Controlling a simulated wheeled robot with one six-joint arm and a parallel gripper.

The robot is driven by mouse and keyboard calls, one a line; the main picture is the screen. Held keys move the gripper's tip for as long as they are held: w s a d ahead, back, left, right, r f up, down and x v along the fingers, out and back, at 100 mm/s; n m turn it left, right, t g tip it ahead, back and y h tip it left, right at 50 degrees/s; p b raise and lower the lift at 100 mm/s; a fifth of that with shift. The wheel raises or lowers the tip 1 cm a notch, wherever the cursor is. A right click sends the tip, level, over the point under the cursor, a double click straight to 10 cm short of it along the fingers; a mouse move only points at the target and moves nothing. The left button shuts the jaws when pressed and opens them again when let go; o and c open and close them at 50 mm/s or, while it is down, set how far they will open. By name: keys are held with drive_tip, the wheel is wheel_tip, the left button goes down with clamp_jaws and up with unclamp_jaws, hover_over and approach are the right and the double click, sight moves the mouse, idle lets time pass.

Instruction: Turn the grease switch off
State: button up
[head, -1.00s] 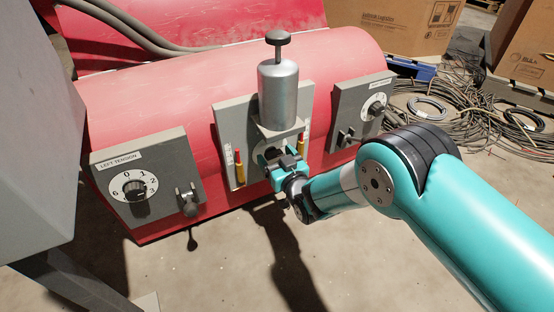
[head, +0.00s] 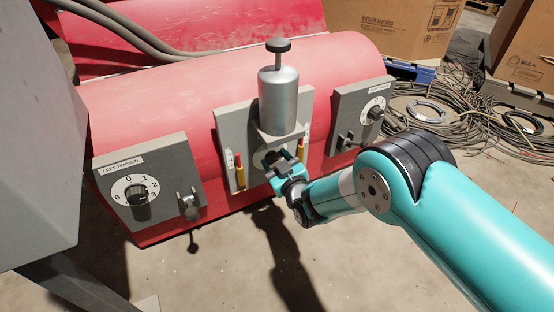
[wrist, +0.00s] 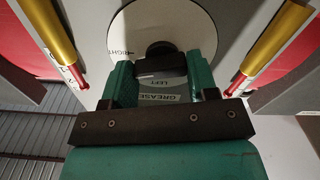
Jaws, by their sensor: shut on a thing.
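The grease switch is a black knob (wrist: 160,62) on a round white dial (wrist: 180,22) marked RIGHT and LEFT, with a GREASE label below it in the wrist view. My gripper (wrist: 160,72) has its teal fingers on both sides of the knob and is shut on it. In the head view my gripper (head: 274,160) is at the middle grey panel (head: 232,130), under the silver grease cylinder (head: 278,98). The gripper hides most of the knob there. I cannot tell for certain which mark the knob points to.
Red-and-gold rods (head: 239,172) flank the dial, close to my fingers. The left tension panel (head: 170,160) has a dial and lever. Another panel (head: 350,115) is at right. The red machine body (head: 190,90) is behind. Cables (head: 445,110) lie on the floor at right.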

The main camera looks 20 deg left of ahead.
drive_tip(key=n+p, duration=0.1)
drive_tip(key=n, duration=0.4)
drive_tip(key=shift+s+f+n, duration=0.1)
drive_tip(key=shift+n, duration=0.2)
idle(0.4)
drive_tip(key=o, duration=0.9)
drive_tip(key=shift+s, duration=0.1)
